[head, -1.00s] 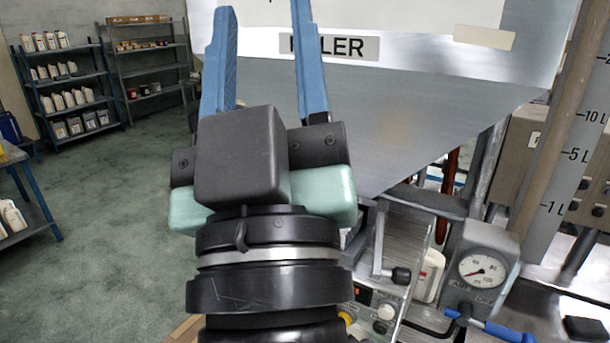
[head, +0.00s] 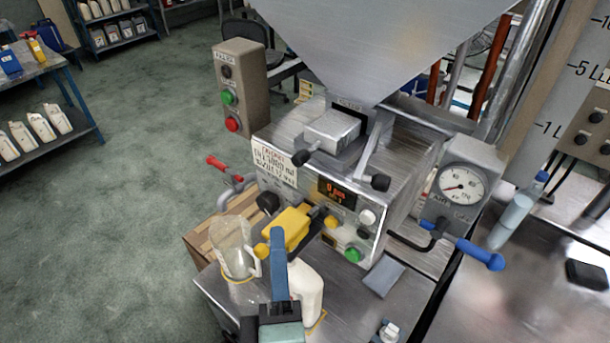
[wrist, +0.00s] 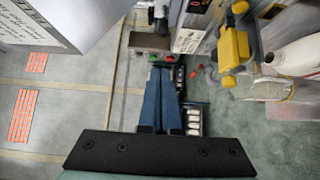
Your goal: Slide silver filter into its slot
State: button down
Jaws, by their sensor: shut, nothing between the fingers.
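A silver box-shaped piece (head: 332,130) with a black knob at its front left lies on top of the filling machine, under the hopper; it looks like the silver filter. It sticks out toward the front left, and how far it sits in its slot I cannot tell. My gripper (head: 279,232) is at the bottom middle of the head view, in front of the yellow nozzle part and well below the filter. The wrist view shows its blue fingers (wrist: 160,72) together and empty. The filter is not clearly visible in the wrist view.
The yellow nozzle part (head: 290,228), a clear jug (head: 236,258) and a white bottle (head: 308,290) crowd around my gripper. A second black knob (head: 380,182) is on the machine top. A blue-handled lever (head: 480,254) juts out at right. Open floor lies left.

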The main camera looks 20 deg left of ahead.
jog(key=p, duration=0.4)
send_near(318, 148)
jog(key=a, duration=0.6)
jog(key=shift+w+d+r, duration=0.2)
jog(key=shift+w+d, duration=0.05)
jog(key=shift+w, duration=0.25)
jog(key=shift+w+d+f+b, duration=0.1)
jog(key=shift+w+f+b, duration=0.1)
jog(key=shift+w+b, duration=0.15)
jog(key=w+b, duration=0.1)
jog(key=b, duration=0.1)
jog(key=w+d+b, duration=0.1)
jog(key=w+b, duration=0.2)
jog(key=b, duration=0.1)
jog(key=shift+w+d, duration=0.35)
jog(key=shift+d, duration=0.05)
jog(key=shift+w+d+r, duration=0.15)
jog(key=shift+w+r, duration=0.05)
jog(key=shift+w, duration=0.25)
jog(key=shift+f+b, duration=0.1)
jog(key=shift+b, duration=0.2)
